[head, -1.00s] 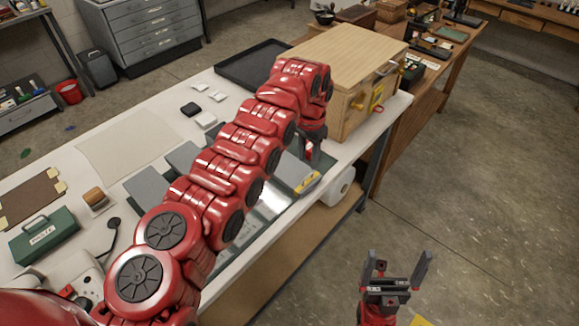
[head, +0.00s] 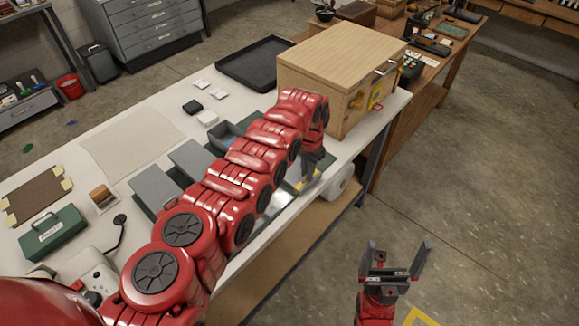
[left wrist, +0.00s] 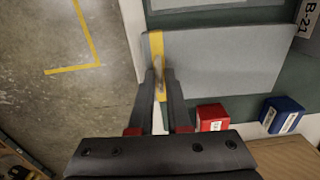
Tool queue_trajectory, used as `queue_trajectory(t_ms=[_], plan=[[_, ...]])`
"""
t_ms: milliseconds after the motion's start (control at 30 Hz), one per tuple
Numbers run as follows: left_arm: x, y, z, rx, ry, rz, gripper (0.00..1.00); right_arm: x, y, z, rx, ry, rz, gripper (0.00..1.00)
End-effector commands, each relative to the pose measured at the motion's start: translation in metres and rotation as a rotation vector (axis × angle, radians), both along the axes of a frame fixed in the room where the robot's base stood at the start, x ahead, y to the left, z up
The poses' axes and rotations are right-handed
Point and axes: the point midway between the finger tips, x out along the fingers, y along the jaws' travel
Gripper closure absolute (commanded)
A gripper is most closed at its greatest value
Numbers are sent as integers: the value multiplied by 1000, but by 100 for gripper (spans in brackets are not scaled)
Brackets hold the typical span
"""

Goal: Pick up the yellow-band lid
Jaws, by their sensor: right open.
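The yellow-band lid (left wrist: 225,60) is a flat grey panel with a yellow stripe near its left end in the left wrist view. In the head view its yellow band (head: 302,186) shows just below my left gripper (head: 311,172), and most of the lid is hidden by my arm. In the left wrist view the fingertips of my left gripper (left wrist: 161,72) are at the yellow band, one on each side of a small pale handle. Whether they touch or grip it is unclear. My right gripper (head: 392,262) is open and empty, off the table's front.
A red block (left wrist: 212,117) and a blue block (left wrist: 281,115) lie beside the lid. A wooden box (head: 335,62) and a black tray (head: 258,62) stand at the back. Other grey lids (head: 153,186) lie left of my arm.

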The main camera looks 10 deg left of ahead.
Motion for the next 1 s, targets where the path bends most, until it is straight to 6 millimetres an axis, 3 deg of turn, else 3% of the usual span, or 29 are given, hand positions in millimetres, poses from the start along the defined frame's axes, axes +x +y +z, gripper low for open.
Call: queue_trajectory(t_ms=[67,633,833,900,1000], plan=[[0,0,0,0,0,0,100,0,0,0,0,0,0,0],[0,0,3,-1,-1,1,100,0,0,-1,0,0,0,0],[1,1,18,0,-2,1,100,0,0,-8,0,0,0,0],[3,1,30,-3,-8,2,100,0,0,-21,0,0,0,0],[-8,-8,32,-1,0,-1,100,0,0,-23,0,0,0,0]])
